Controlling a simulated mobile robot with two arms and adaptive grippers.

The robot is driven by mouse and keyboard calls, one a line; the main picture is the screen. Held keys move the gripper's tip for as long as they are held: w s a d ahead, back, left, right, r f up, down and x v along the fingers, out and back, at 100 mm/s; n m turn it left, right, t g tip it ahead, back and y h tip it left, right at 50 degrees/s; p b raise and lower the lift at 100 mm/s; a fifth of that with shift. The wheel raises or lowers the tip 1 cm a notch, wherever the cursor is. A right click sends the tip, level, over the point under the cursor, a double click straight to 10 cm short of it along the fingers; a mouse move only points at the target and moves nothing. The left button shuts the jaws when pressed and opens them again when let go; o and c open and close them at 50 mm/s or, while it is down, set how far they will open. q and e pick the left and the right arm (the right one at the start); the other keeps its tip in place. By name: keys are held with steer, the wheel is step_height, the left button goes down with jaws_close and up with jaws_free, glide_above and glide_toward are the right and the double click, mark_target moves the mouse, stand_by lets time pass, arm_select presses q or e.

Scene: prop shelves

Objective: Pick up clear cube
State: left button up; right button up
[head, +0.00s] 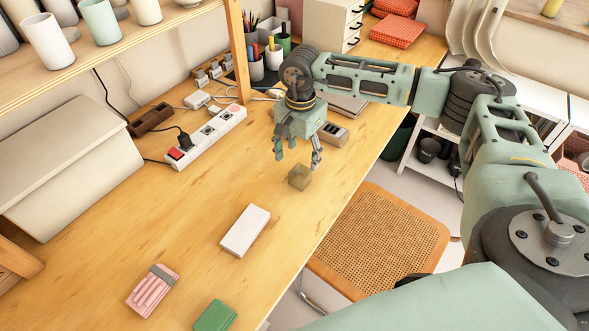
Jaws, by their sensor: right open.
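The clear cube (299,177) is a small see-through, brownish block on the wooden table, near the table's right edge. My right gripper (297,158) hangs just above and beyond it, pointing down with its fingers spread. The gripper is open and appears empty. I cannot tell exactly how much gap lies between the fingertips and the cube. My left gripper is out of the picture.
A white box (245,230), a pink pack (153,290) and a green block (214,316) lie nearer on the table (190,215). A power strip (206,137) lies left, a grey device (333,133) behind the gripper. A cane chair (378,238) stands right.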

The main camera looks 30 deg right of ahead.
mark_target(300, 171)
steer(key=f, duration=0.1)
steer(key=s+f+p, duration=0.1)
steer(key=f, duration=0.2)
steer(key=f+p, duration=0.1)
steer(key=shift+w+a+f, duration=0.1)
steer(key=shift+w+f, duration=0.15)
steer(key=shift+f, duration=0.5)
steer(key=c, duration=1.5)
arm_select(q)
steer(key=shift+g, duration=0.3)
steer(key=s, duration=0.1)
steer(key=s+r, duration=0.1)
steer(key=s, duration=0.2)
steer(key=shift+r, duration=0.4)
